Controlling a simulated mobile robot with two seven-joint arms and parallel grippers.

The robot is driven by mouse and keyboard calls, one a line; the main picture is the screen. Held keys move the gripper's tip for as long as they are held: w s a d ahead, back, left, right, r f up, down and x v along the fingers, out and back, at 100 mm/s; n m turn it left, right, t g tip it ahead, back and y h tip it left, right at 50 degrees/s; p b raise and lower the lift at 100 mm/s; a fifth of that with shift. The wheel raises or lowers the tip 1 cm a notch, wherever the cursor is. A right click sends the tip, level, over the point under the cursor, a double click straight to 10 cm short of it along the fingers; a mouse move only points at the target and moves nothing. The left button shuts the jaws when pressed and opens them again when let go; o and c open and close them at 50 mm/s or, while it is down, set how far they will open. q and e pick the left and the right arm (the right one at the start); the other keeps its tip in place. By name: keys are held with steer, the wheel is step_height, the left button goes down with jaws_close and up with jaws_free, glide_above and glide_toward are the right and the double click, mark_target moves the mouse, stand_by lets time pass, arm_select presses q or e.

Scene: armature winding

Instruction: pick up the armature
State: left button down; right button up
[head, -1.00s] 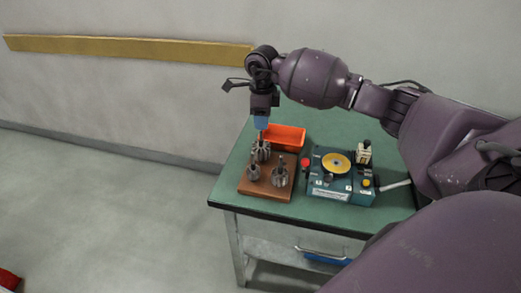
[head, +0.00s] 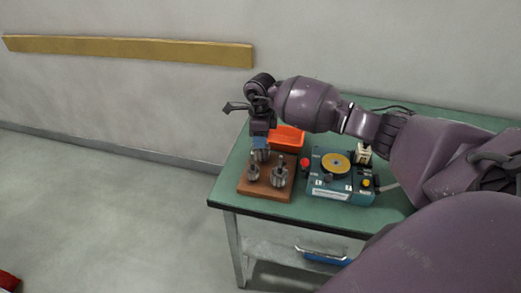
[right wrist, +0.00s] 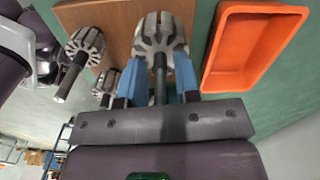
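Several grey slotted armatures with upright shafts stand on a brown wooden board (head: 267,191) on the table. My right gripper (head: 261,146) points down over the rear armature (head: 262,156) and partly hides it in the head view. In the right wrist view, the blue fingers of the right gripper (right wrist: 159,82) are apart, one on each side of this armature's shaft. Its slotted core (right wrist: 158,36) lies just beyond the fingertips. Two other armatures, a front left one (head: 253,174) and a front right one (head: 279,176), stand free. My left gripper is out of view.
An orange bin (head: 289,137) sits behind the board, close to the right gripper. A teal winding machine (head: 329,187) with a yellow disc and a red button stands right of the board. The green table top (head: 232,172) is bare left of the board.

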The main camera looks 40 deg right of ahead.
jaws_close()
steer(key=shift+r, duration=0.1)
stand_by(1.1)
